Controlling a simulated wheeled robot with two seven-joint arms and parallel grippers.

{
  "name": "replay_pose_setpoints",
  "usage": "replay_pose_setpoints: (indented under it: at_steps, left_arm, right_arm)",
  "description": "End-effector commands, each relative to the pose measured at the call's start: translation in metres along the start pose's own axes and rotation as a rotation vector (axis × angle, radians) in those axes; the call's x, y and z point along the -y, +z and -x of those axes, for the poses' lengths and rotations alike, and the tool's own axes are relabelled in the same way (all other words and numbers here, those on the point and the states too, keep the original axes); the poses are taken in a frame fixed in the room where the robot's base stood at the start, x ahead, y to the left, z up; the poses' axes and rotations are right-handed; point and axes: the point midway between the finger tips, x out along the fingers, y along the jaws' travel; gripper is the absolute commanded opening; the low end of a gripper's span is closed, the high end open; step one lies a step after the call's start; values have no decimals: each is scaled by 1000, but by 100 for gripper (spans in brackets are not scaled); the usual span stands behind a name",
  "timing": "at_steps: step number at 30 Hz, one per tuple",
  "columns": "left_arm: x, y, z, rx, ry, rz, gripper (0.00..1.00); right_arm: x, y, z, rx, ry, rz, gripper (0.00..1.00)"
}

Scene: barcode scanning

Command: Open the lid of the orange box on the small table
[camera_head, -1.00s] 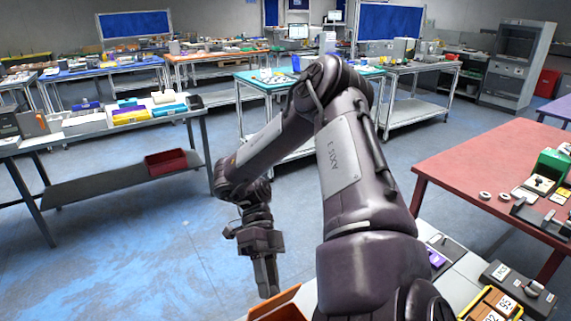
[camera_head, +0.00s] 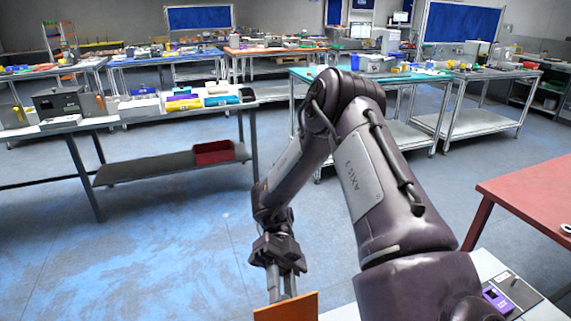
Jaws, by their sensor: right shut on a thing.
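An orange panel (camera_head: 287,308), apparently the lid of the orange box, stands at the bottom edge of the view and its lower part is cut off. My right gripper (camera_head: 281,292) points down, and its fingers are shut on the panel's top edge. The rest of the orange box is out of view, so I cannot tell how far the lid is open. A pale strip of the small table (camera_head: 345,313) shows to the right of the panel, partly behind my right arm. My left gripper is not in view.
A purple item (camera_head: 497,298) lies on a dark pad at the lower right. A red table (camera_head: 530,195) stands at the right. A grey workbench (camera_head: 170,165) with a red bin (camera_head: 213,152) on its lower shelf stands at the left. Open blue floor lies between.

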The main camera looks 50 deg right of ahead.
Motion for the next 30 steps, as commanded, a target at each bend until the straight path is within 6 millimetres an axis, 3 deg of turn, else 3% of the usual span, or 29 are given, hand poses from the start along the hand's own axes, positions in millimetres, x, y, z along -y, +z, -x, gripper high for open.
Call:
replay_pose_setpoints:
  at_steps: [6,22,23,27,30]
  left_arm:
    - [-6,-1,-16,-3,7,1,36]
    - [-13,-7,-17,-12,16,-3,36]
    - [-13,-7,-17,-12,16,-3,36]
    - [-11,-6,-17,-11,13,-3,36]
    - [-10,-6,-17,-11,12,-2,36]
  right_arm:
    - [5,5,4,-43,36,-18,0]
    - [4,4,5,-61,50,-25,0]
    - [3,4,5,-61,50,-24,28]
    - [3,4,5,-62,50,-24,47]
    - [3,4,5,-62,50,-24,48]
